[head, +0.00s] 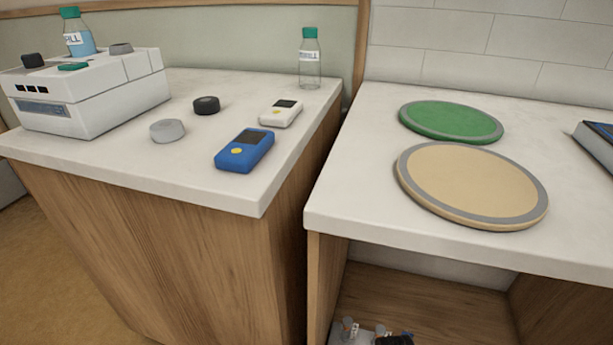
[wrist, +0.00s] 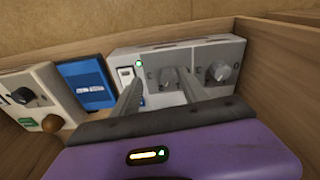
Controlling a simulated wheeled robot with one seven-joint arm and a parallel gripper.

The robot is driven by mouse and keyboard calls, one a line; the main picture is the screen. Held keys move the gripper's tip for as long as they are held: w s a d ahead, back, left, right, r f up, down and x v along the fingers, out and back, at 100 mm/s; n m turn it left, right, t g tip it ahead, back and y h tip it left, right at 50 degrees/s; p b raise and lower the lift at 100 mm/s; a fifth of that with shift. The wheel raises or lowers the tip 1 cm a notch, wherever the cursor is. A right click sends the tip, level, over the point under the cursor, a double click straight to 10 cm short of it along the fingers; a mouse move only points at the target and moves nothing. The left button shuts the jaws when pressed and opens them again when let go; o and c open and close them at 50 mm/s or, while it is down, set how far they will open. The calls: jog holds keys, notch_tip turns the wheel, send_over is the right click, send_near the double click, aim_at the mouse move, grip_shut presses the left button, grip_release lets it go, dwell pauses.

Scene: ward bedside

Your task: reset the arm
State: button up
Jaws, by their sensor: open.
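My gripper (wrist: 158,78) is open in the wrist view, its two grey fingers apart with nothing seen held between them. Its purple body fills the bottom of that view. The fingers reach in front of a grey panel with dials (wrist: 222,72), overlapping its lower part; I cannot tell whether they touch it. A white switch (wrist: 126,74) and a small green light (wrist: 138,63) show on the panel near the left finger. In the head view my gripper cannot be clearly made out.
Above, the right counter holds a green disc (head: 450,120) and a tan disc (head: 472,185); the left counter holds a blue meter (head: 245,151).

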jog(key=s+d+n+t, duration=0.1)
jog(key=s+t, duration=0.4)
jog(key=s, duration=0.9)
jog(key=s+r+n+t, duration=0.1)
jog(key=s+r+t, duration=0.2)
jog(key=s+r, duration=0.45)
jog(key=s+r+t, duration=0.2)
jog(key=s+r, duration=0.3)
jog(key=r, duration=0.5)
jog(key=s+r+t+p, duration=0.1)
jog(key=s+r+p, duration=0.1)
jog(key=r+p, duration=1)
jog(key=s+a+r+t+p, duration=0.1)
jog(key=r+p, duration=1.2)
jog(key=r, duration=2.1)
jog(key=shift+s+a+n+t+y, duration=0.25)
jog(key=shift+s+t, duration=0.55)
jog(key=shift+s, duration=0.4)
